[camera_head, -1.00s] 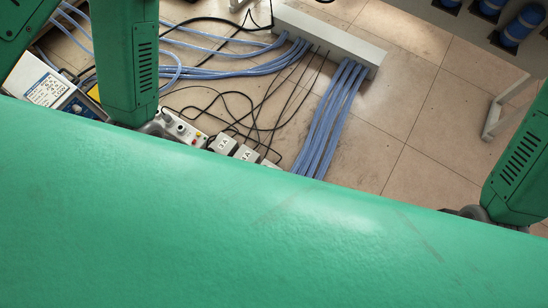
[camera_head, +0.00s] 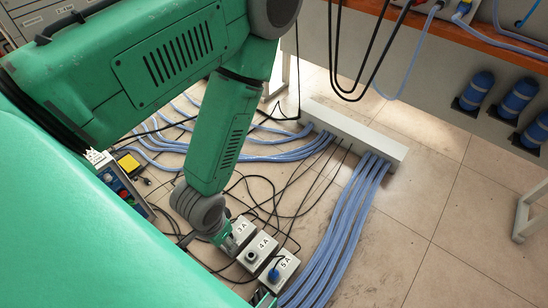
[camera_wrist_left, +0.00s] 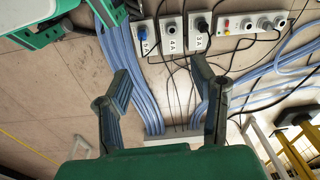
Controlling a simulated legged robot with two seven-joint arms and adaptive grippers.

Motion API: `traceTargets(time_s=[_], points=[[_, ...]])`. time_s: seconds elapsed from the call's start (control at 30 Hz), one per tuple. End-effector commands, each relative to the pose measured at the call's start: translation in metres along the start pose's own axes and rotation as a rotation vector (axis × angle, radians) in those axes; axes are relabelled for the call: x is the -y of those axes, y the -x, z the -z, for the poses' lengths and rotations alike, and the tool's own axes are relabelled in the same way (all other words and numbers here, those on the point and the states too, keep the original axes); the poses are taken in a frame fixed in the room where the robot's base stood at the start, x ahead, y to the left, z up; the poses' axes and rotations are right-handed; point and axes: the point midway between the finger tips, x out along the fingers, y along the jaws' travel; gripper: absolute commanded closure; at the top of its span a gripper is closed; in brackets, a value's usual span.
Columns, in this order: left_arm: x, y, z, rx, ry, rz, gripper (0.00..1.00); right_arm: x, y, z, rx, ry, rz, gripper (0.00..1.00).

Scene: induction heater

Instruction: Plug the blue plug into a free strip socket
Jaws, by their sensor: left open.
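The blue plug (camera_head: 274,275) sits in the face of the white box marked 5A (camera_head: 287,264). It also shows in the left wrist view (camera_wrist_left: 143,34). The white socket strip (camera_wrist_left: 252,23) with red and yellow parts shows in that view, with several round sockets; the arm hides it in the head view. My left gripper (camera_wrist_left: 160,70) is open and empty, its fingers apart above the floor and blue hoses. In the head view it (camera_head: 226,234) is close to the 3A box. A green part, apparently of my right arm (camera_wrist_left: 50,20), enters top left; its fingers are unclear.
Boxes marked 4A (camera_head: 262,247) and 3A (camera_head: 241,230) stand beside 5A; a black plug sits in 3A. Black cables and blue hoses (camera_head: 340,220) cover the floor near a long grey duct (camera_head: 352,136).

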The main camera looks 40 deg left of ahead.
Motion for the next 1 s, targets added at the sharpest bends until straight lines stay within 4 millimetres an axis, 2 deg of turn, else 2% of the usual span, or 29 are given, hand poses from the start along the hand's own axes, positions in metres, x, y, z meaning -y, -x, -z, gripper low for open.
traceTargets(time_s=[0.03, 0.17, 0.33, 0.6, 0.7, 0.8, 0.9, 1.0], points=[[-0.001, -0.020, 0.004, -0.001, 0.039, 0.009, 0.48, 0.000, -0.009, -0.001, 0.000, 0.000, 0.000, 0.72], [-0.003, -0.077, 0.020, -0.003, 0.207, 0.040, 0.48, 0.000, -0.030, -0.002, 0.000, 0.000, 0.000, 0.72], [-0.013, -0.159, 0.042, -0.009, 0.496, 0.072, 0.48, 0.001, -0.058, -0.004, 0.001, 0.000, 0.000, 0.72], [-0.046, -0.283, 0.067, 0.006, 1.002, 0.072, 0.48, 0.001, -0.103, -0.006, 0.001, 0.000, 0.000, 0.72], [-0.062, -0.320, 0.073, 0.021, 1.177, 0.059, 0.48, 0.001, -0.117, -0.007, 0.001, 0.000, 0.000, 0.72], [-0.075, -0.347, 0.079, 0.036, 1.317, 0.044, 0.48, 0.001, -0.127, -0.007, 0.001, 0.000, 0.000, 0.72], [-0.084, -0.364, 0.083, 0.049, 1.414, 0.032, 0.48, 0.001, -0.133, -0.008, 0.001, 0.000, 0.000, 0.72], [-0.089, -0.372, 0.085, 0.057, 1.467, 0.024, 0.48, 0.001, -0.136, -0.008, 0.001, 0.000, 0.000, 0.72]])
